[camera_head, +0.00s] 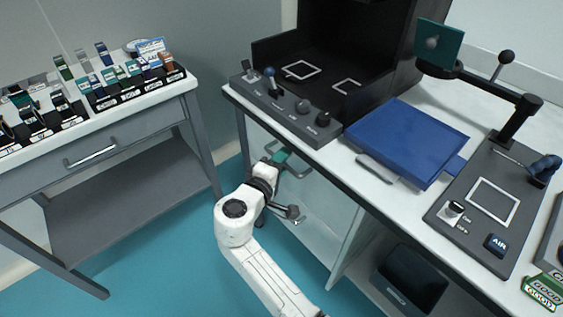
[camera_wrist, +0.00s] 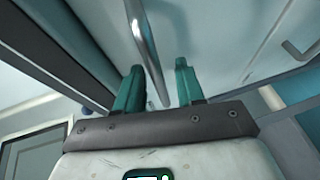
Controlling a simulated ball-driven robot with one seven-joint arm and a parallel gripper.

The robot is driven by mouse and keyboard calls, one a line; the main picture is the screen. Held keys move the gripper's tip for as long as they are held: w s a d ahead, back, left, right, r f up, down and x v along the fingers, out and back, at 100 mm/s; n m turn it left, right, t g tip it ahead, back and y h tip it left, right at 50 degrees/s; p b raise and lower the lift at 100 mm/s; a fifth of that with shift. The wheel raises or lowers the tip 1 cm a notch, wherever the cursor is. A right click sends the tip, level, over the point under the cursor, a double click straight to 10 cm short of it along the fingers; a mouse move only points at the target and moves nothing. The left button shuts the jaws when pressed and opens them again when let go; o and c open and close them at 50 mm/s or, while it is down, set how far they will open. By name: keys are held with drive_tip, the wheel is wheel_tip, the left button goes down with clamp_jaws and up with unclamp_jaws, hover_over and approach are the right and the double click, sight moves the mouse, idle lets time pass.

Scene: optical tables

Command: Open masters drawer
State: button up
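A metal bar handle (camera_head: 302,171) stands out from the pale front under the right bench; I cannot read any label naming it as the masters drawer. My gripper (camera_head: 281,156) is close beside this handle, with teal fingers partly hidden by the wrist. In the wrist view, my gripper (camera_wrist: 158,82) has its two fingers apart. The bar handle (camera_wrist: 145,45) runs between and just beyond the fingertips; I cannot tell whether they touch it. The pale front appears closed. Another drawer handle (camera_head: 92,156) is on the left cart.
The right bench carries a black station (camera_head: 315,70), a blue case (camera_head: 408,142) and a dark fixture plate (camera_head: 490,205). A second handle (camera_wrist: 300,50) shows at right in the wrist view. The left cart (camera_head: 150,122) holds labelled racks. Teal floor (camera_head: 150,265) lies between.

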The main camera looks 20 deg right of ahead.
drive_tip(key=shift+d, duration=0.1)
drive_tip(key=shift+c, duration=0.5)
clamp_jaws()
